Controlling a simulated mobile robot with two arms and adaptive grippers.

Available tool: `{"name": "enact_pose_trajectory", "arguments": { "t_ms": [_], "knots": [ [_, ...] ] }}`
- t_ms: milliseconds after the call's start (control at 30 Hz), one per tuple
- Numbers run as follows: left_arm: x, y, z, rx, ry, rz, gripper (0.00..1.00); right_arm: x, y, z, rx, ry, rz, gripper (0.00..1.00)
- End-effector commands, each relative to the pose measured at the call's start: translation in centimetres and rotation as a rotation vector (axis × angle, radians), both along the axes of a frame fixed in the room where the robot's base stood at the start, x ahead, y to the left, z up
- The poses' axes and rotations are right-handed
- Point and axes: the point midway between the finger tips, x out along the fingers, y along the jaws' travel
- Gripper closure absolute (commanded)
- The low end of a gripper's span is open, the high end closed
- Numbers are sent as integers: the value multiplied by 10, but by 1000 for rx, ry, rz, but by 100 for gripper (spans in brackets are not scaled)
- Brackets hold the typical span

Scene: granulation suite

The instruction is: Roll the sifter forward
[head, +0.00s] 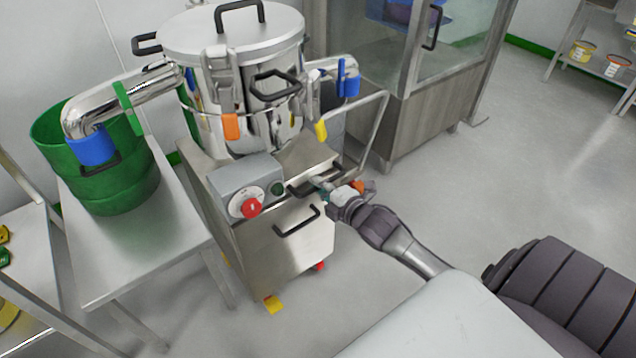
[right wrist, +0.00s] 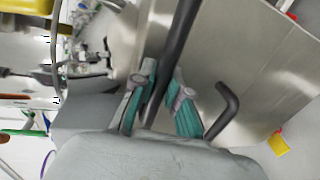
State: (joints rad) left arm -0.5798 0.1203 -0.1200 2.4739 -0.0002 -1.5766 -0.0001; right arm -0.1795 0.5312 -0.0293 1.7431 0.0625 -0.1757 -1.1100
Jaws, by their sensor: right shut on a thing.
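The sifter (head: 250,115) is a shiny steel drum with a lid on a wheeled steel cabinet, in the middle left of the head view. Its front has a control box (head: 248,185) with a red button and black handles. My right gripper (head: 322,187) is at the upper black handle on the cabinet front. In the right wrist view the teal fingers (right wrist: 160,103) are on either side of a black bar (right wrist: 176,50), shut on it. The fingertips are partly hidden in the head view. My left gripper is not in view.
A steel table (head: 150,245) with a green tub (head: 115,185) stands left of the sifter, the tub under its spout. A glass-fronted cabinet (head: 435,95) stands behind to the right. The floor (head: 500,170) at right is clear.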

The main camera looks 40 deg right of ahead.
Motion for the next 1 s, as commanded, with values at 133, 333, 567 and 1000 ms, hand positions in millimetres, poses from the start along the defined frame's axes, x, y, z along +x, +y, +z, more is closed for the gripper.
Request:
{"name": "enact_pose_trajectory", "arguments": {
  "t_ms": [133,333,567,1000],
  "knots": [
    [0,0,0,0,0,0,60,-3,1,-5,0,11,1,100],
    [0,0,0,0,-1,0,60,-4,1,-6,1,13,2,100],
    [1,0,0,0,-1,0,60,-3,1,-5,1,11,2,60],
    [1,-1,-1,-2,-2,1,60,-16,0,-1,2,7,2,60]
  ]
}}
